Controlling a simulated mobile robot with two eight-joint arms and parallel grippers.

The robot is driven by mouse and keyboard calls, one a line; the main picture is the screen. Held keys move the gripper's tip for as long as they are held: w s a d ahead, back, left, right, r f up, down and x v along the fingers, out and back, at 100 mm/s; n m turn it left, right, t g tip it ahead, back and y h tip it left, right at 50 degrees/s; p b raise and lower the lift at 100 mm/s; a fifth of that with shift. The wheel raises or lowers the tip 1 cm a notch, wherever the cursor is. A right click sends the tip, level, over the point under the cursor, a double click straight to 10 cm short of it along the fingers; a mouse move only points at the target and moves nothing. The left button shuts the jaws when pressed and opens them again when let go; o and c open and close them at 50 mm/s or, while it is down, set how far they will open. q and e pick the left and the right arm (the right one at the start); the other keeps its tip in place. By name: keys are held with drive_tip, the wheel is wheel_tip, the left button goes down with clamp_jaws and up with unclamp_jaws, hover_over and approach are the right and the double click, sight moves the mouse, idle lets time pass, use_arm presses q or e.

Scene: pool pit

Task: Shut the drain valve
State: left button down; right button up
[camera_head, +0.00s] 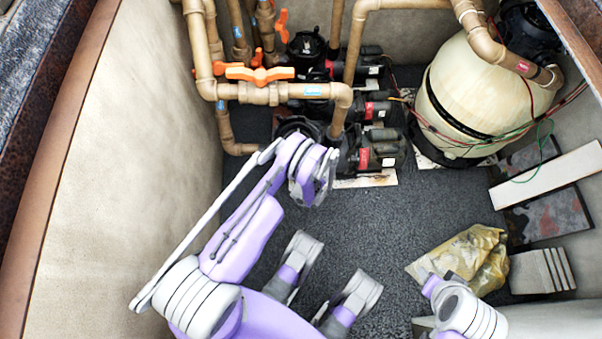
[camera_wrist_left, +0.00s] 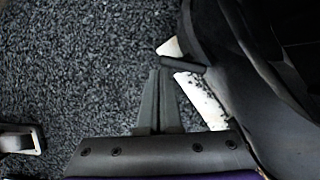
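Several orange valve handles sit on the tan pipes in the head view. The largest handle (camera_head: 260,75) lies along the horizontal pipe. Another orange handle (camera_head: 282,25) stands at an upright pipe behind it, and smaller ones show nearby. I cannot tell which is the drain valve. My left arm reaches up to just below the pipes and pumps; its gripper is hidden in the head view. In the left wrist view my left gripper (camera_wrist_left: 158,75) has its fingers together, with nothing between them, pointing over dark gravel. My right gripper is not in view; only part of that arm shows.
Black pumps (camera_head: 378,150) stand on pale pads right of the pipes; a black body (camera_wrist_left: 245,70) is close right of the left fingers. A large cream tank (camera_head: 465,95) stands at upper right. A yellowish bag (camera_head: 465,255) lies lower right. The middle gravel floor is partly clear.

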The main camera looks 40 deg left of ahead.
use_arm(q)
drive_tip(key=shift+s+a, duration=0.1)
drive_tip(key=shift+a, duration=0.1)
drive_tip(key=shift+s+a, duration=0.25)
drive_tip(key=shift+a, duration=0.25)
drive_tip(key=shift+w, duration=0.1)
drive_tip(key=shift+w+a+b, duration=0.15)
drive_tip(key=shift+w+b, duration=0.15)
drive_tip(key=shift+w, duration=0.45)
